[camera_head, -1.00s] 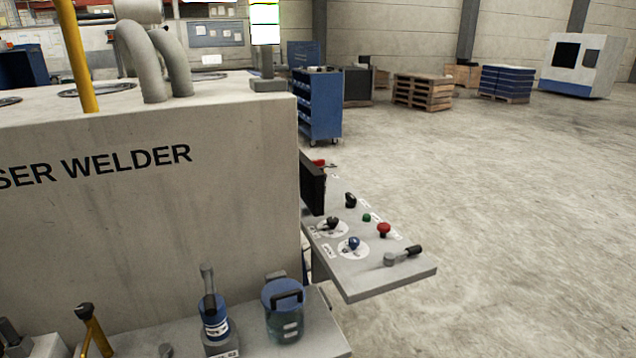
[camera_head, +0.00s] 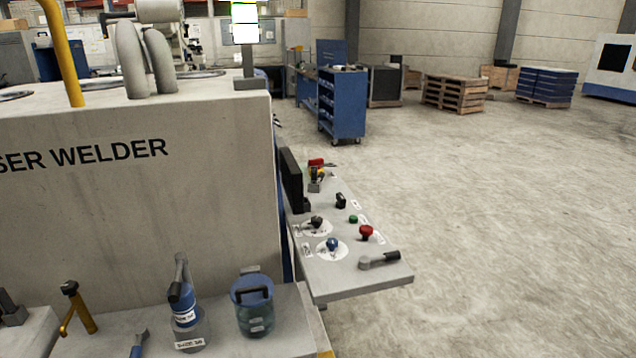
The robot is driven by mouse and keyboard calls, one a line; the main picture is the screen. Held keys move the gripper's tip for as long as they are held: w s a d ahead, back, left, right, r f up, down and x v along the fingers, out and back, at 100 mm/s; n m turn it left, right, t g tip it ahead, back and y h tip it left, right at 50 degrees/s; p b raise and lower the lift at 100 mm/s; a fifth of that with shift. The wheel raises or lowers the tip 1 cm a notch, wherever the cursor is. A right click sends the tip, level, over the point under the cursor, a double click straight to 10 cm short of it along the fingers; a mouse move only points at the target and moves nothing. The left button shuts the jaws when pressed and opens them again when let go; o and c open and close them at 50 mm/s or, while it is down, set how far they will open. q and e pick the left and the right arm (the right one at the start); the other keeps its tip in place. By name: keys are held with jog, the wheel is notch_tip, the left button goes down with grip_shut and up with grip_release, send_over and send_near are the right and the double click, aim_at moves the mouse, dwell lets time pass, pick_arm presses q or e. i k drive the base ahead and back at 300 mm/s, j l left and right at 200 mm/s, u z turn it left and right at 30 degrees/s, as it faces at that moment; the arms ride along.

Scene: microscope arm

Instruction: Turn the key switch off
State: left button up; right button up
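A grey control panel (camera_head: 345,282) juts out from the right side of the laser welder (camera_head: 130,205). On it are a black knob (camera_head: 316,222) and a blue knob (camera_head: 333,244), each on a round white label. A black upright switch (camera_head: 340,200), a small green button (camera_head: 353,219), a red mushroom button (camera_head: 366,232) and a black-handled lever (camera_head: 380,260) stand nearby. Red and yellow parts (camera_head: 317,170) sit at the panel's far end. I cannot tell for certain which control is the key switch. Neither of my grippers is in view.
A dark upright screen (camera_head: 292,180) edges the panel's left side. A blue cart (camera_head: 342,105) and pallets (camera_head: 455,95) stand behind. The floor (camera_head: 500,220) right of the panel is clear.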

aim_at(313, 188)
jog(key=u, duration=0.7)
jog(key=i+l+u, duration=0.1)
jog(key=l+u, duration=0.45)
jog(key=u, duration=0.2)
jog(key=l+u, duration=0.6)
jog(key=l, duration=0.25)
jog(key=k+l+u, duration=0.25)
jog(key=l, duration=0.2)
jog(key=l+u, duration=0.1)
jog(key=l, duration=0.25)
jog(key=k+l, duration=0.15)
jog(key=l, duration=0.2)
jog(key=l+u, duration=0.15)
jog(key=l, duration=0.2)
jog(key=k+l, duration=0.15)
jog(key=l, duration=0.25)
jog(key=k+l, duration=0.15)
jog(key=l, duration=0.2)
jog(key=k+l, duration=0.15)
jog(key=l, duration=0.25)
jog(key=k+l, duration=0.15)
jog(key=l, duration=0.2)
